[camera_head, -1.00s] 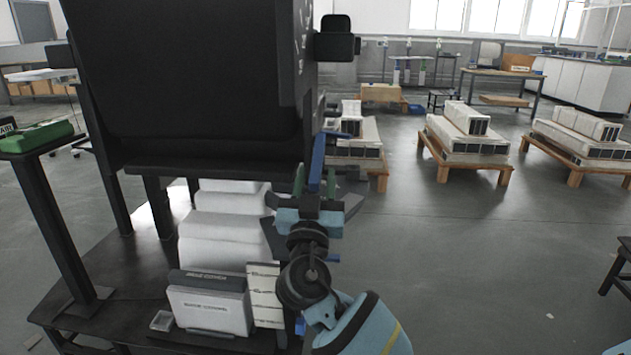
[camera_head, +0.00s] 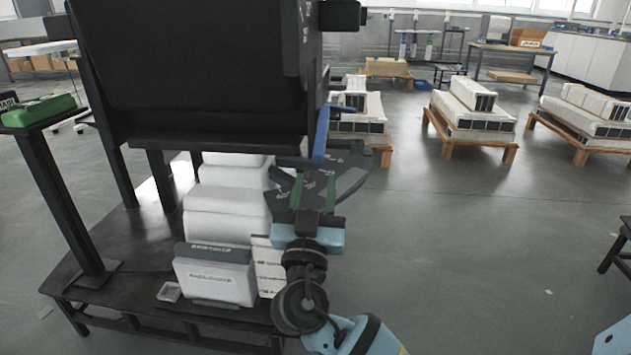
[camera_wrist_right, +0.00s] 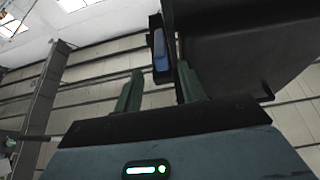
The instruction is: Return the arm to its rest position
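My right gripper (camera_head: 314,180) is in front of the lower right corner of a large black cabinet (camera_head: 190,70). Its two green fingers stand apart with nothing held between them. In the right wrist view the fingers (camera_wrist_right: 158,88) are also spread. A blue lever (camera_head: 321,135) at the cabinet's right edge is beyond the fingertips and apart from them; it also shows in the wrist view (camera_wrist_right: 160,48). A dark fan-shaped plate (camera_head: 348,178) with pale markings lies behind the fingers. My left gripper is not in view.
Below the cabinet, a dark table (camera_head: 110,262) holds white blocks (camera_head: 222,215), a labelled box (camera_head: 215,279) and a small tray (camera_head: 169,292). A green object (camera_head: 40,110) rests on a stand at left. Open floor (camera_head: 470,260) lies to the right, with loaded wooden pallets (camera_head: 468,145) farther back.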

